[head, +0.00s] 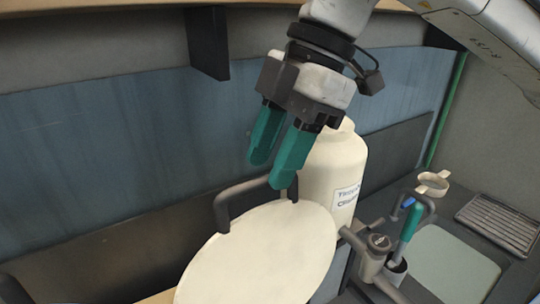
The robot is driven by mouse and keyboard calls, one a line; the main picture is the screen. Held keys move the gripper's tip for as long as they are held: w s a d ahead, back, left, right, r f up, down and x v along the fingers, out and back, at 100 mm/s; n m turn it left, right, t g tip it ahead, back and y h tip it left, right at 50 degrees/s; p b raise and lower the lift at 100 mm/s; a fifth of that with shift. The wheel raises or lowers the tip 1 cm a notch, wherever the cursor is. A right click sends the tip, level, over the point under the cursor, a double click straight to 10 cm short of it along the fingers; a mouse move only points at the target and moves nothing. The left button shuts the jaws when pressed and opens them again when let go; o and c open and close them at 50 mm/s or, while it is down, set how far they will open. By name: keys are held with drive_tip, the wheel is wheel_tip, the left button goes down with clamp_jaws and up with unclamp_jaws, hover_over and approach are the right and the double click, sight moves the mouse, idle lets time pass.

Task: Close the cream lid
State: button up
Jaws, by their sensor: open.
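The cream lid (262,258) is a large, flat, round-edged plate in the lower middle of the head view, and it looks tilted up toward me. A dark bent handle (224,208) rises at its upper edge. My gripper (270,175) has two green fingers pointing down, held apart just above the handle. The right fingertip overlaps the handle's right end in the picture; I cannot tell whether they touch. Nothing shows between the fingers. What lies beneath the lid is mostly hidden.
A cream bottle (333,170) with a label stands right behind the lid, close to my gripper. At right are a grey tap-like fitting (375,258), a green-handled tool (411,221), a sink basin (452,268) and a ribbed grey rack (500,222). A blue wall panel (110,130) is behind.

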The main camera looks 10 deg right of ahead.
drive_tip(key=shift+s+a+f, duration=0.1)
drive_tip(key=shift+a+f, duration=0.15)
drive_tip(key=shift+f, duration=0.4)
drive_tip(key=shift+c, duration=0.3)
clamp_jaws()
